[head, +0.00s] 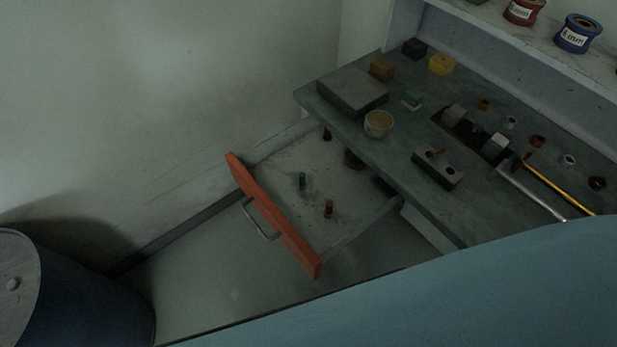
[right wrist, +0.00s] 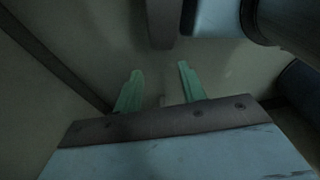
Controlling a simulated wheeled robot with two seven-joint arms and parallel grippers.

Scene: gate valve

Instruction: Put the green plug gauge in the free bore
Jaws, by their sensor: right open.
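The green plug gauge (head: 302,181) stands upright in the open drawer (head: 285,160), near its orange front (head: 272,215). A red plug gauge (head: 328,209) stands in the drawer to its right. A grey block with bores (head: 438,172) sits on the green bench top near its front edge. A small orange-brown piece (head: 439,152) shows at the block's top, with dark holes beside it; the bores are too small to tell apart fully. My right gripper (right wrist: 158,84) is open and empty in the right wrist view, with green fingers apart. My left gripper is not in view.
The bench (head: 400,190) holds a bowl (head: 379,123), a grey box (head: 352,92), coloured blocks and a vise-like fixture (head: 475,133). Rods lie at the right. A shelf (head: 520,45) with spools runs behind. A blue drum (head: 75,290) stands at lower left.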

